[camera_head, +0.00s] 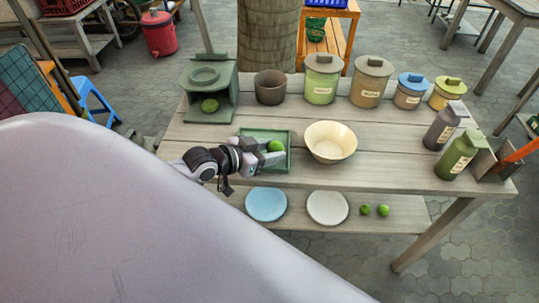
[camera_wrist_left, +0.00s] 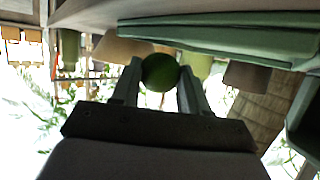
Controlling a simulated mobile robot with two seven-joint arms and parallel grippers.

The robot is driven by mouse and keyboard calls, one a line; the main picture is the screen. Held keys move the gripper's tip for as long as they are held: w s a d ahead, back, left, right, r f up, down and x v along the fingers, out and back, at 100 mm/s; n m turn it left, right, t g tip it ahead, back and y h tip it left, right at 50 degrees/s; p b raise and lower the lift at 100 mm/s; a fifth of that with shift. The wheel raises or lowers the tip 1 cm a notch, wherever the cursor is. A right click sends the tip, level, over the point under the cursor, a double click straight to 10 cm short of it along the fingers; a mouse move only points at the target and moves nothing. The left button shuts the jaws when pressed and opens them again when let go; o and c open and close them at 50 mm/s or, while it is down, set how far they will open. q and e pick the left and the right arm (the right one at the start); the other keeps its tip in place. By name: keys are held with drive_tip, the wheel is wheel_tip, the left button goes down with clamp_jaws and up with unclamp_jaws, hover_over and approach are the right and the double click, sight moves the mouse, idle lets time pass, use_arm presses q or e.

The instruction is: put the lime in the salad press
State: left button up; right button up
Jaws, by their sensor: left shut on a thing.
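My left gripper (camera_head: 271,152) is shut on a lime (camera_head: 275,146) at the green tray (camera_head: 246,165) on the table. The wrist view shows the lime (camera_wrist_left: 160,72) between the two fingertips. I cannot tell how high it is above the tray. My right gripper is not in view.
A cream bowl (camera_head: 330,142) stands right of the tray. A dark clay pot (camera_head: 270,88) and several lidded jars (camera_head: 322,80) line the back edge. The lower shelf holds a blue plate (camera_head: 266,204), a white plate (camera_head: 327,208) and two limes (camera_head: 383,210).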

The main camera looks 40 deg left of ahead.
use_arm(q)
drive_tip(key=shift+f, duration=0.8)
drive_tip(key=shift+f, duration=0.15)
drive_tip(key=o, duration=1)
drive_tip(key=shift+o, duration=0.2)
drive_tip(key=shift+f, duration=0.1)
